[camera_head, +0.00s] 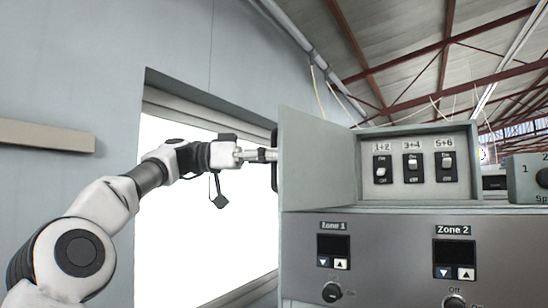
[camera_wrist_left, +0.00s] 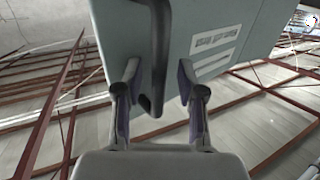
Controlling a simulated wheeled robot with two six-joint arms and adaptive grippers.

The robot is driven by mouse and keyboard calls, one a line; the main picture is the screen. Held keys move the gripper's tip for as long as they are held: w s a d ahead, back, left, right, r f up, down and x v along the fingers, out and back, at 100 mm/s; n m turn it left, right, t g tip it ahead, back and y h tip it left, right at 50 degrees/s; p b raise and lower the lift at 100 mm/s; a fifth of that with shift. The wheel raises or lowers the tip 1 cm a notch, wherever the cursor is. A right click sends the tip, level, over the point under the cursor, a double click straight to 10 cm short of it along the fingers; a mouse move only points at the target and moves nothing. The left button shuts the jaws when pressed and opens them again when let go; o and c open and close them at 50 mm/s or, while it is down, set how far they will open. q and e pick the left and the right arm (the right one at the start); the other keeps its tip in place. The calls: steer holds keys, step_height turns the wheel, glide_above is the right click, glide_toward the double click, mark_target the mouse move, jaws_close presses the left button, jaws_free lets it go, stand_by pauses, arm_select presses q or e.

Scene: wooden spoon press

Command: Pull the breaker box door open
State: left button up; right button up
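The grey breaker box door (camera_head: 318,165) stands swung open to the left of the breaker box (camera_head: 462,201) in the head view. Its outer face, with a white label, shows in the left wrist view (camera_wrist_left: 245,22). The dark door handle (camera_wrist_left: 159,50) is on that outer face; its edge shows in the head view (camera_head: 274,165). My left gripper (camera_head: 268,154) is at the handle, on the door's outer side. In the left wrist view its fingers (camera_wrist_left: 158,76) are apart on either side of the handle, with visible gaps. My right gripper is not in view.
Three switches (camera_head: 413,168) labelled 1+2, 3+4 and 5+6 show inside the box. Below is a panel (camera_head: 390,255) with Zone 1 and Zone 2 displays and knobs. A bright window opening (camera_head: 185,220) lies behind my left arm. Another knob unit (camera_head: 530,178) stands at right.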

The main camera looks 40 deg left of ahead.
arm_select(q)
steer(key=v, duration=0.7)
steer(key=shift+a, duration=0.25)
steer(key=shift+s+d, duration=0.1)
steer(key=shift+f, duration=0.1)
